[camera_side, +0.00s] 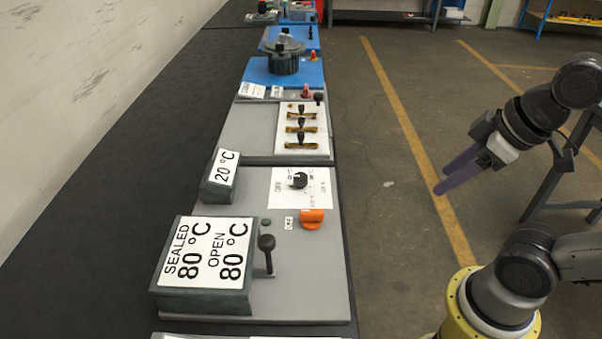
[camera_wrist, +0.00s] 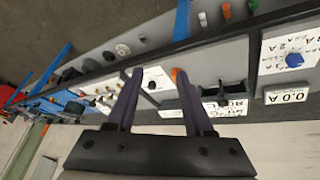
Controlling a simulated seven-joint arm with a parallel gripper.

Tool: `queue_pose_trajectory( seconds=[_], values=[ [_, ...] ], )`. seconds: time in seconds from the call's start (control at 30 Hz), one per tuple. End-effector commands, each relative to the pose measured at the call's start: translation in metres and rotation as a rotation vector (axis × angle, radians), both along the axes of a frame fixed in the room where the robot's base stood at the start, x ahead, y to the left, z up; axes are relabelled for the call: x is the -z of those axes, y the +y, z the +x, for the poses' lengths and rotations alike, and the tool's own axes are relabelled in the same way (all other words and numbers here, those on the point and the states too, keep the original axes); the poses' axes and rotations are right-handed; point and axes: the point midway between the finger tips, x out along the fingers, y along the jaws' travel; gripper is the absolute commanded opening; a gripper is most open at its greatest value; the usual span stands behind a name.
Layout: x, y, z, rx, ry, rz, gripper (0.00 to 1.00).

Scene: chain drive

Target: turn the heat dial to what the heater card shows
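A black round dial (camera_side: 299,180) sits on a white marked plate (camera_side: 285,199); its markings are too small to read. The dial also shows between my fingers in the wrist view (camera_wrist: 152,85). A slanted card (camera_side: 206,253) reads SEALED 80 °C, OPEN 80 °C. A smaller sign (camera_side: 224,168) behind it reads 20 °C. An orange knob (camera_side: 312,218) is in front of the dial plate. My gripper (camera_side: 439,189) is in the air to the right of the bench, apart from the dial. In the wrist view its fingers (camera_wrist: 158,73) are spread and empty.
A black-knobbed lever (camera_side: 267,243) stands right beside the card. Beyond the dial are a white panel with several black-knobbed levers (camera_side: 301,125) and a black pot (camera_side: 285,60) on a blue base. The floor right of the bench is clear around my gripper.

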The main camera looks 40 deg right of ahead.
Motion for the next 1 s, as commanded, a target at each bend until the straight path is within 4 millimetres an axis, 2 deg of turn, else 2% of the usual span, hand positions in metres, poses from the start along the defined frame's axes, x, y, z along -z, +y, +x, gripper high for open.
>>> queue_pose_trajectory(
  seconds=[0.03, 0.1, 0.27, 0.4, 0.53, 0.67, 0.77, 0.9, 1.0],
  values=[
    [-0.012, 0.0, 0.005, -0.067, -0.016, -0.036, 0.63],
    [-0.028, 0.0, 0.015, -0.179, -0.015, -0.094, 0.73],
    [-0.064, 0.001, 0.053, -0.454, 0.024, -0.225, 0.73],
    [-0.086, 0.004, 0.101, -0.698, 0.08, -0.32, 0.73],
    [-0.093, 0.006, 0.15, -0.901, 0.133, -0.378, 0.73],
    [-0.087, 0.01, 0.199, -1.074, 0.186, -0.41, 0.73],
    [-0.072, 0.014, 0.236, -1.184, 0.228, -0.417, 0.73],
    [-0.04, 0.019, 0.281, -1.283, 0.287, -0.4, 0.73],
    [-0.013, 0.023, 0.304, -1.301, 0.326, -0.374, 0.73]
  ],
)
